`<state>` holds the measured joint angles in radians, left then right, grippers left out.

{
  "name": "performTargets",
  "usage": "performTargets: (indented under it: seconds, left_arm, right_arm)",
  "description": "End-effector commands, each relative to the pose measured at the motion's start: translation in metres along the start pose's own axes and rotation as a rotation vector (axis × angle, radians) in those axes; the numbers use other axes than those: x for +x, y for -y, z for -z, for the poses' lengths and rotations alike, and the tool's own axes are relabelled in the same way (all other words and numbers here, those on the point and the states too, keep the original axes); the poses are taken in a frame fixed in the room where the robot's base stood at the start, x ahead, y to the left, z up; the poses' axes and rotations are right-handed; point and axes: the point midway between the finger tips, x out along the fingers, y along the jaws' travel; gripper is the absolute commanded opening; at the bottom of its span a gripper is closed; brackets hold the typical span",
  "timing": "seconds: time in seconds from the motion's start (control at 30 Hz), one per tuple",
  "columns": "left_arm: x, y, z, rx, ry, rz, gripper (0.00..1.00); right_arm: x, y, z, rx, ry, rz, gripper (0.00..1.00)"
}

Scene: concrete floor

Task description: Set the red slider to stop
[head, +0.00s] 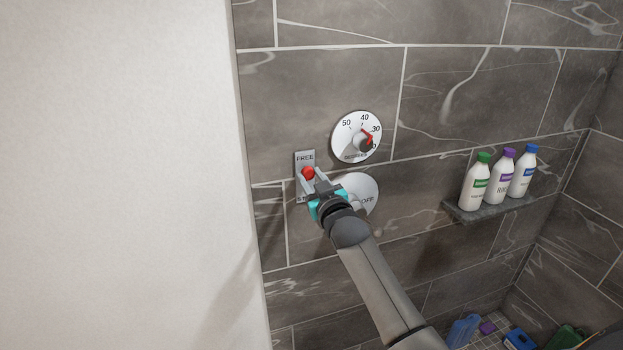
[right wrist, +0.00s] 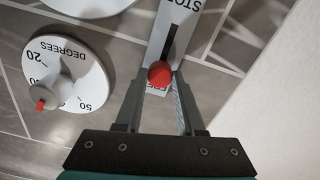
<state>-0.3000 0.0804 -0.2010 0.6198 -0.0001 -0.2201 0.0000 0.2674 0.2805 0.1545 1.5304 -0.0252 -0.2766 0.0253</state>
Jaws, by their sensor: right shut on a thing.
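The red slider (head: 307,173) is a round red knob on a narrow grey upright plate (head: 299,158) on the tiled wall. The plate reads FREE at its top in the head view. In the right wrist view the red knob (right wrist: 160,74) sits at the FREE end of a dark slot (right wrist: 171,42), and the STOP label (right wrist: 180,6) is at the other end. My right gripper (head: 310,180) is shut on the knob, with a finger on each side of it. The lower plate is partly hidden by the gripper in the head view. My left gripper is not in view.
A round DEGREES dial (head: 346,128) with a red pointer is up and right of the plate. A second round dial (head: 369,190) marked OFF is close beside my gripper. A shelf (head: 468,215) with three bottles is at right. A pale wall (head: 120,170) is at left.

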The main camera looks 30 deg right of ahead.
Motion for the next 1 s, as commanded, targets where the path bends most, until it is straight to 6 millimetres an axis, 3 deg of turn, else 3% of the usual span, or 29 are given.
performTargets:
  seconds: [0.37,0.73,1.0]
  left_arm:
    - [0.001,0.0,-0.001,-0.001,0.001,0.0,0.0]
    - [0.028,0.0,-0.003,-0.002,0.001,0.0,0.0]
    - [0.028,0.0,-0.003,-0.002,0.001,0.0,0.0]
  right_arm:
    - [0.0,0.0,-0.001,0.0,0.0,0.0,0.0]
    - [0.0,0.01,-0.042,0.001,0.002,0.0,0.0]
    - [0.0,0.011,-0.046,0.0,0.006,0.001,0.0]
